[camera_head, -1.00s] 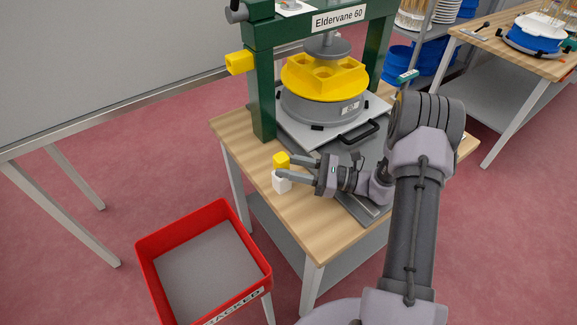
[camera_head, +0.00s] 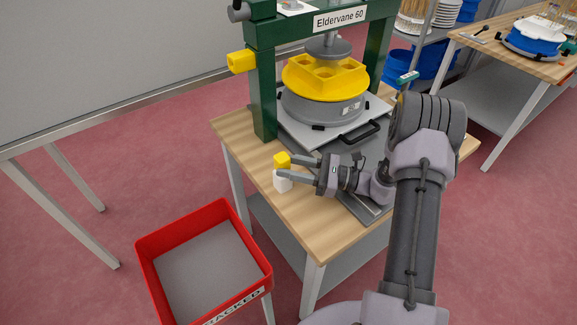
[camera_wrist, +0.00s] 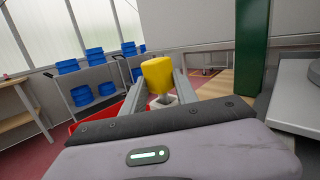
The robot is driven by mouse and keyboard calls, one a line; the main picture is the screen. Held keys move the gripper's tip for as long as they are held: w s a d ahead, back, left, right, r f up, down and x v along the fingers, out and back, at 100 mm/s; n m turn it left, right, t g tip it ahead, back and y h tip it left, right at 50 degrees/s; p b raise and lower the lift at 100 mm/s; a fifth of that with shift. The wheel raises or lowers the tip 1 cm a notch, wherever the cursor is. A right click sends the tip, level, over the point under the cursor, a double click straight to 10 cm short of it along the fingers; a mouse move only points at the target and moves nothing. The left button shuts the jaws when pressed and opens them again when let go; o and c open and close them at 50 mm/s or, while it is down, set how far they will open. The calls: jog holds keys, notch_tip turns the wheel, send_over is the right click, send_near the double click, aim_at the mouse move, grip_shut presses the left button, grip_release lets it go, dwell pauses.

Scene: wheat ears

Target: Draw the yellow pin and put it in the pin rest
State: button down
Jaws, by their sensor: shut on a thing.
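The yellow pin (camera_head: 282,160) has a block-shaped yellow head and stands upright near the table's front left corner. In the wrist view its head (camera_wrist: 158,73) sits between my two fingers, with a short grey shank below it. The shank reaches down to a small white block (camera_head: 282,182), which looks like the pin rest; it shows in part in the wrist view (camera_wrist: 163,104). How deep the shank sits in it is hidden. My gripper (camera_head: 285,167) is shut on the pin, coming from the right.
A green press (camera_head: 263,90) stands behind, with another yellow block (camera_head: 241,62) on its left post and a yellow mould (camera_head: 322,80) under its ram. A red crate (camera_head: 150,262) stands below, left of the wooden table (camera_head: 232,128).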

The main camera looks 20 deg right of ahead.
jog(key=shift+m+p, duration=0.4)
jog(key=shift+p, duration=0.55)
jog(key=shift+w+d+r+p, duration=0.1)
jog(key=shift+r+p, duration=0.55)
jog(key=shift+r, duration=0.45)
jog(key=shift+f, duration=0.2)
